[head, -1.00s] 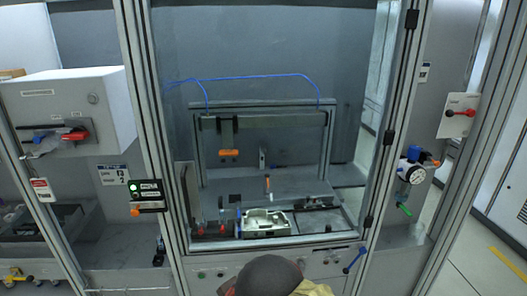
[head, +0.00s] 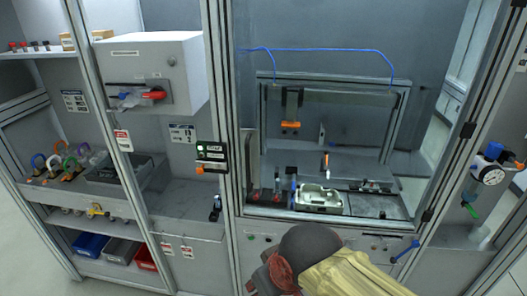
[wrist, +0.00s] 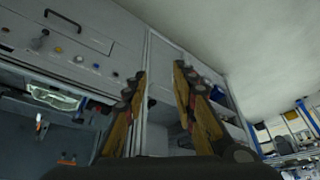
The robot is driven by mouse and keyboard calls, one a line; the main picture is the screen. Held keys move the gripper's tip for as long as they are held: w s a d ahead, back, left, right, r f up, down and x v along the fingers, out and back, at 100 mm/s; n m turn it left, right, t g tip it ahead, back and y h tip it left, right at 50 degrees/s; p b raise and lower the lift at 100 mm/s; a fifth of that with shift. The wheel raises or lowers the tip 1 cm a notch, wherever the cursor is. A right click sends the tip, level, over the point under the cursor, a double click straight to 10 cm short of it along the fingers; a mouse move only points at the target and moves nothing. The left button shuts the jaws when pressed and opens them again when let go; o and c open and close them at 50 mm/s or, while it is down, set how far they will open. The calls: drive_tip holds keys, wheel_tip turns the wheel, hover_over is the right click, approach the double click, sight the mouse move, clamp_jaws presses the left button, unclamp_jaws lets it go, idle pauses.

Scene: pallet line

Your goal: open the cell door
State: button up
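The cell door (head: 237,120) is a tall clear panel in a grey metal frame and looks closed. Black hinges (head: 467,131) run down its right side. Beside its left edge is a black latch box (head: 211,152) with a green light and an orange part below. Through the panel a metal fixture with a light tray (head: 318,198) shows. My arm is low in front of the cell in the head view, and my fingertips cannot be made out there. In the wrist view my gripper (wrist: 160,72) has its yellow fingers apart, with nothing between them.
A white electrical box (head: 153,70) with a red switch juts out left of the door. Shelves with coloured bins (head: 90,245) stand further left. A gauge unit (head: 488,172) is on the right post.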

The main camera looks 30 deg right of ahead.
drive_tip(key=w+a+f+g+y+p, duration=0.1)
drive_tip(key=w+a+f+y+p, duration=0.3)
drive_tip(key=w+a, duration=0.7)
drive_tip(key=w+a+f+m+t+h+p, duration=0.25)
drive_tip(key=w+t, duration=0.25)
drive_tip(key=w, duration=1)
drive_tip(key=m+t+h+p, duration=0.1)
drive_tip(key=m+t+h, duration=0.2)
drive_tip(key=m+h, duration=0.85)
approach(247, 164)
wheel_tip(247, 164, down, 2)
drive_tip(key=w+d+n+h, duration=0.1)
drive_tip(key=w+n+h, duration=0.2)
drive_tip(key=n+h, duration=0.1)
drive_tip(key=shift+y, duration=0.3)
drive_tip(key=x, duration=0.7)
drive_tip(key=shift+w+d, duration=0.2)
drive_tip(key=shift+d, duration=0.05)
